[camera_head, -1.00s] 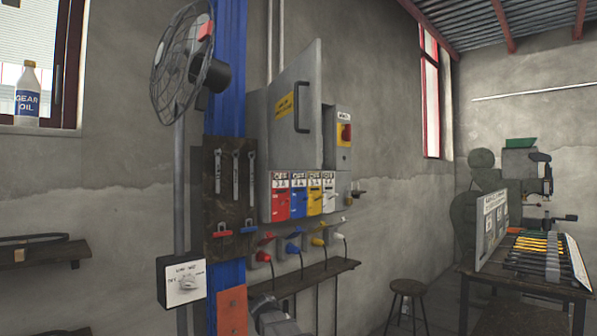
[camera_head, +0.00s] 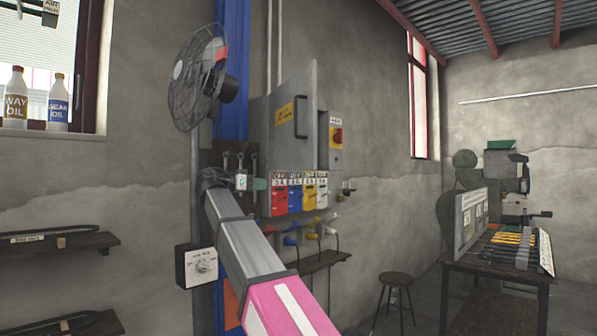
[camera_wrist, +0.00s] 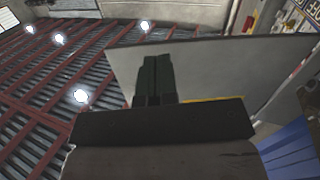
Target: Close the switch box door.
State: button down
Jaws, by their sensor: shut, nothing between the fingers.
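The switch box door (camera_head: 292,125) is a grey panel with a yellow label and a dark handle (camera_head: 301,117) near its right edge. It stands open, with its right edge swung out from the grey box (camera_head: 258,124) on the wall. My gripper (camera_head: 260,184) is at the door's lower left in the head view, fingers shut and empty. In the wrist view, the dark fingers (camera_wrist: 155,76) lie in front of a pale grey panel (camera_wrist: 215,62), seemingly the door. Whether they touch it I cannot tell. My wrist hides part of the tool board.
A caged fan (camera_head: 203,78) stands left of the box. Coloured switches (camera_head: 295,193) sit below the door, above a narrow shelf (camera_head: 322,262). A small box with a red knob (camera_head: 336,135) is at its right. A stool (camera_head: 396,281) and workbench (camera_head: 493,270) stand right.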

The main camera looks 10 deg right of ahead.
notch_tip(320, 180, up, 5)
jog(key=s+a+m, duration=0.1)
jog(key=s+m, duration=0.1)
jog(key=s, duration=0.1)
jog(key=r+x, duration=0.1)
jog(key=x, duration=1.3)
jog(key=shift+s+h, duration=0.2)
jog(key=shift+h, duration=0.2)
jog(key=shift+d, duration=0.2)
